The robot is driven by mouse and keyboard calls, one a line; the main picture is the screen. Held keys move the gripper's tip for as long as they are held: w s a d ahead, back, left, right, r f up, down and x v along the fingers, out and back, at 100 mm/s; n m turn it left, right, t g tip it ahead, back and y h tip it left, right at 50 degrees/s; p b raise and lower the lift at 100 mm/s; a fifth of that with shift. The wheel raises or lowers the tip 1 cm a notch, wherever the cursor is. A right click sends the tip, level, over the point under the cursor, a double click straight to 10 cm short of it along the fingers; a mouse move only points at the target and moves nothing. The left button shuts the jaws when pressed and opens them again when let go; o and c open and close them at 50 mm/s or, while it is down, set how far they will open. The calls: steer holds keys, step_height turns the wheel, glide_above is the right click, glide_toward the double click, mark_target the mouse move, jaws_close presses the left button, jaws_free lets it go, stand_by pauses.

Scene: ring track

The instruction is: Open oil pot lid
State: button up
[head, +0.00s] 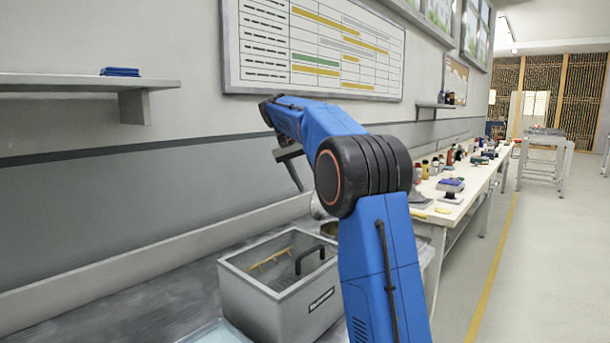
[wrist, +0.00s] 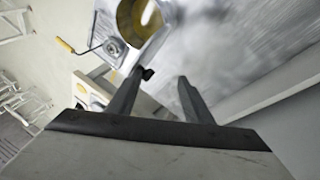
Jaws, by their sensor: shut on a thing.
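The oil pot (wrist: 127,18) shows at the top of the wrist view as a round opening with amber inside; a pale curved piece, seemingly its lid (wrist: 152,17), partly covers it. A small black knob (wrist: 148,74) sits at the left fingertip of my gripper (wrist: 162,80). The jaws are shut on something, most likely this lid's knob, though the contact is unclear. In the head view my gripper (head: 295,178) points down just above a silvery curved piece. A brownish round part of the pot (head: 328,229) shows below it, mostly hidden behind my arm.
A grey box (head: 285,305) with a clear top and black handle stands in front on the bench. A crank with a yellow grip (wrist: 65,45) is beside the pot. A wall shelf (head: 80,83) is at left. A cluttered white table (head: 465,190) extends at right.

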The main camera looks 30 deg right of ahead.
steer(key=v, duration=1.2)
